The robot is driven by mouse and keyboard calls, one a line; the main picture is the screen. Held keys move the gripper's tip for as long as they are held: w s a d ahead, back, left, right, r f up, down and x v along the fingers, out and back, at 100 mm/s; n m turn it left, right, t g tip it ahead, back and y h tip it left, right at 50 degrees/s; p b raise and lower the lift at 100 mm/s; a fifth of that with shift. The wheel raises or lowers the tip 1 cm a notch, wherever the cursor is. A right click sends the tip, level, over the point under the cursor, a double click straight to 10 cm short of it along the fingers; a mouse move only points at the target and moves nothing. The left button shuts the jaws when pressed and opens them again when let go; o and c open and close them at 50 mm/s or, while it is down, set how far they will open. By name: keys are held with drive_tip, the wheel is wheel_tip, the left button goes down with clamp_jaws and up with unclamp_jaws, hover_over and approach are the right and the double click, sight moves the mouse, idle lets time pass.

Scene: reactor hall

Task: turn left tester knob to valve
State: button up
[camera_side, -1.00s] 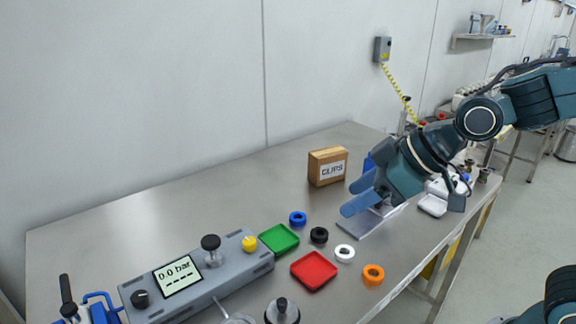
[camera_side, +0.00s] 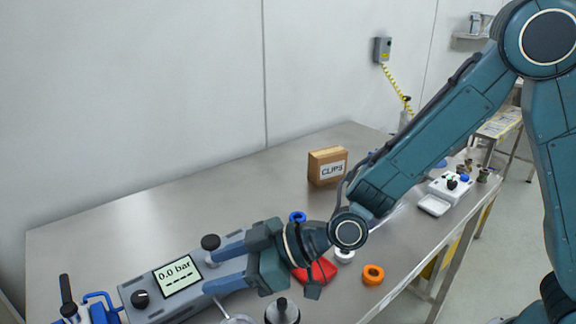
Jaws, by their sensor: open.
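The tester is a long grey box (camera_side: 162,312) with a lit display (camera_side: 177,276) reading 0.0 bar. Its left knob (camera_side: 141,299) is black and round, left of the display; I cannot read its setting. A taller black knob (camera_side: 210,242) stands right of the display. My gripper (camera_side: 210,271) is open, its fingers pointing left over the tester's right part, right of the display. It is well right of the left knob and not touching it. The yellow knob at the tester's right end is hidden behind my gripper.
A red tray (camera_side: 318,270) is partly covered by my wrist. A white ring (camera_side: 344,255), an orange ring (camera_side: 372,274) and a blue ring (camera_side: 297,216) lie nearby. A cardboard CLIPS box (camera_side: 327,167) stands behind. A blue-handled device (camera_side: 99,308) is left of the tester.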

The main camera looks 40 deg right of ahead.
sight(143, 296)
drive_tip(key=shift+a+f, duration=0.4)
drive_tip(key=shift+a, duration=0.15)
drive_tip(key=shift+x, duration=6.9)
drive_tip(key=shift+r, duration=0.15)
drive_tip(key=shift+c, duration=0.2)
drive_tip(key=c, duration=1)
